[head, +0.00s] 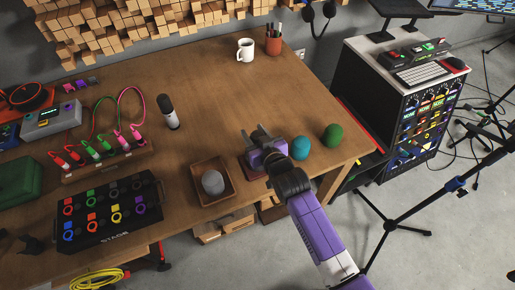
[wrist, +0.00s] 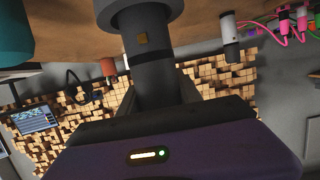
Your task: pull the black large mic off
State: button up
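My gripper (head: 264,135) is low over the table's front right part, its grey fingers pointing away from my body. In the wrist view, which is upside down, a dark grey cylinder (wrist: 150,70) with a wider collar fills the middle, directly in front of my purple gripper body; it looks like the black large mic. Dark finger parts lie along both its sides, but I cannot tell whether they touch it. In the head view my gripper hides most of this spot. A dark red base (head: 251,173) shows just below my gripper.
Right of my gripper stand a teal rounded piece (head: 301,148) and a green one (head: 333,134). A wooden tray (head: 197,170) with a grey rounded piece (head: 213,182) is to the left. The middle of the table is clear.

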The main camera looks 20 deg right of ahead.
grip_shut()
jog(key=shift+r, duration=0.25)
notch_tip(320, 180, up, 29)
jog(key=p, duration=0.5)
jog(key=shift+f, duration=0.15)
dwell(1.9)
